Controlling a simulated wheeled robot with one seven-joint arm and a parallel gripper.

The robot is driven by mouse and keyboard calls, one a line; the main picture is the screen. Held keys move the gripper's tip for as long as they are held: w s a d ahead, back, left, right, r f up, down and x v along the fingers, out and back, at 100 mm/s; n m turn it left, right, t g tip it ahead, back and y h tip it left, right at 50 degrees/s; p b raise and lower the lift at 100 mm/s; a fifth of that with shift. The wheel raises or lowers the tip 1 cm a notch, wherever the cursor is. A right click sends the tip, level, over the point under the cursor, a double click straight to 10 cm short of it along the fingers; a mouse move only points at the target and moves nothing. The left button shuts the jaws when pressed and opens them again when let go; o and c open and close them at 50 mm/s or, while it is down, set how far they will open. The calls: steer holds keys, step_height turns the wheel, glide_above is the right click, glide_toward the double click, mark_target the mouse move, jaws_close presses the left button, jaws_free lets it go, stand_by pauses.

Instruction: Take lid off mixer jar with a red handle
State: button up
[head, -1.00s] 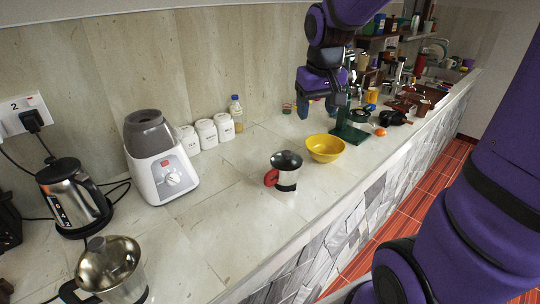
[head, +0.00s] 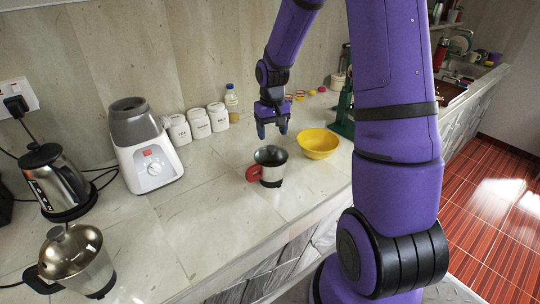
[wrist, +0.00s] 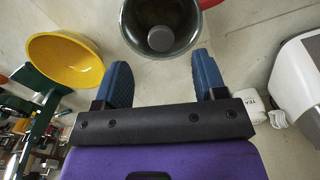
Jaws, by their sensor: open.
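The mixer jar with a red handle (head: 253,174) stands upright on the stone counter, steel below with a dark, see-through lid (head: 270,155) on top. In the wrist view the lid (wrist: 160,38) shows from above at the top of the picture, with a grey knob at its middle and a bit of the red handle at upper right. My gripper (head: 272,130) points down above and just behind the jar. It also shows in the wrist view (wrist: 160,80), its two blue fingers apart with nothing between them. The fingers do not touch the lid.
A yellow bowl (head: 318,143) stands close to the jar's right. A white mixer base (head: 145,150), white canisters (head: 198,123) and a bottle (head: 232,104) stand behind at left. A kettle (head: 60,180) and a steel jar (head: 75,262) are far left. The counter's front middle is clear.

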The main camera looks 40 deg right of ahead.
mark_target(272, 148)
steer(key=shift+w+f, duration=0.1)
steer(key=shift+f, duration=3.35)
steer(key=c, duration=1)
